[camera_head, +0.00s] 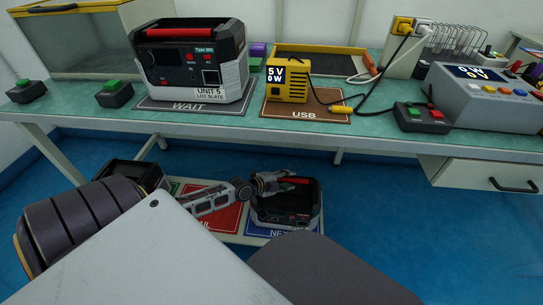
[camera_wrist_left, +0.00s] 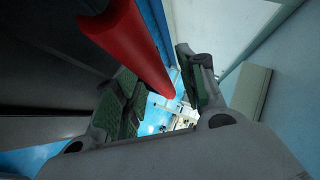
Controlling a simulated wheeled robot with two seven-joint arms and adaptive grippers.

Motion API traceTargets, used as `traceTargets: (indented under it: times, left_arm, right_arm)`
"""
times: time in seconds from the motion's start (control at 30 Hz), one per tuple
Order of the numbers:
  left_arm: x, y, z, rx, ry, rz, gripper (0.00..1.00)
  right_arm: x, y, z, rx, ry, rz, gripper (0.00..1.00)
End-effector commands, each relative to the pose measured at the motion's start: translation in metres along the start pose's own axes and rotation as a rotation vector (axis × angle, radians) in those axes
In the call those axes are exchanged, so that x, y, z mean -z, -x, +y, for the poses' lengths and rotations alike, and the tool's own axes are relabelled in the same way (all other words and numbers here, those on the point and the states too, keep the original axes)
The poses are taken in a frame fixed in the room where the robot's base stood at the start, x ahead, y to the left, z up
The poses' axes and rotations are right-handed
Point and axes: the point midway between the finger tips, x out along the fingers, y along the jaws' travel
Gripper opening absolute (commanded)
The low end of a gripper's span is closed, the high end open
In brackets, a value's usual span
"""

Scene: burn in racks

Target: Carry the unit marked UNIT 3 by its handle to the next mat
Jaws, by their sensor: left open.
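A black unit with a red handle (camera_head: 287,212) stands on the lower shelf on the blue mat marked NEXT (camera_head: 268,234). Its label cannot be read, so I cannot tell if it is UNIT 3. My left gripper (camera_head: 275,182) is at the top of this unit, by its handle. In the left wrist view the red handle (camera_wrist_left: 138,48) runs between the two spread fingers of my left gripper (camera_wrist_left: 160,70). The fingers are open and not closed on it. My right gripper is not in view.
On the bench, UNIT 5 (camera_head: 190,62) stands on the WAIT mat (camera_head: 186,107). A yellow meter (camera_head: 287,82) sits on the USB mat (camera_head: 320,98). Below, a red mat (camera_head: 222,217) lies left of NEXT, and another dark unit (camera_head: 135,174) stands farther left. The bench edge overhangs the shelf.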

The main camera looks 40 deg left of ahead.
Motion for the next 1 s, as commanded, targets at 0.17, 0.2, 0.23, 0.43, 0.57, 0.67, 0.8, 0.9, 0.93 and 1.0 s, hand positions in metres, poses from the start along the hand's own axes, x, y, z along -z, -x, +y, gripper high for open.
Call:
traceTargets:
  times: [0.17,0.2,0.23,0.43,0.57,0.67,0.8,0.9,0.93,1.0]
  left_arm:
    - [0.000,0.011,-0.001,-0.001,-0.001,-0.001,0.40]
    - [0.000,0.015,-0.001,-0.002,-0.001,-0.001,0.40]
    - [0.000,0.017,0.000,-0.002,-0.001,-0.001,0.40]
    - [0.001,0.033,0.000,-0.002,-0.001,0.000,0.40]
    - [0.000,0.044,-0.001,-0.002,-0.001,-0.001,0.40]
    - [0.001,0.051,-0.001,-0.002,-0.002,0.001,0.40]
    - [0.001,0.062,-0.001,-0.002,0.000,0.000,0.40]
    - [0.001,0.070,0.000,-0.002,-0.001,0.000,0.40]
    - [0.001,0.072,0.000,-0.002,-0.001,0.000,0.40]
    - [0.001,0.077,0.000,-0.003,-0.001,0.000,0.40]
  right_arm:
    - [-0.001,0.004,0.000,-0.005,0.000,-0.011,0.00]
    - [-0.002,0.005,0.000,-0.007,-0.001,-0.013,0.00]
    - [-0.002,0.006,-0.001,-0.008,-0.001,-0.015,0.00]
    - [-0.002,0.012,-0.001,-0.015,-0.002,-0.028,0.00]
    - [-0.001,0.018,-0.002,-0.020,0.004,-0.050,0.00]
    - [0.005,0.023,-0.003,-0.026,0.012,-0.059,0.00]
    - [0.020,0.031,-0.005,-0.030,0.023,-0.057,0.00]
    - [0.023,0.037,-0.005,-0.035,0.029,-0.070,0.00]
    - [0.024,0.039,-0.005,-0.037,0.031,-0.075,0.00]
    - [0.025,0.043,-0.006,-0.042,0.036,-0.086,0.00]
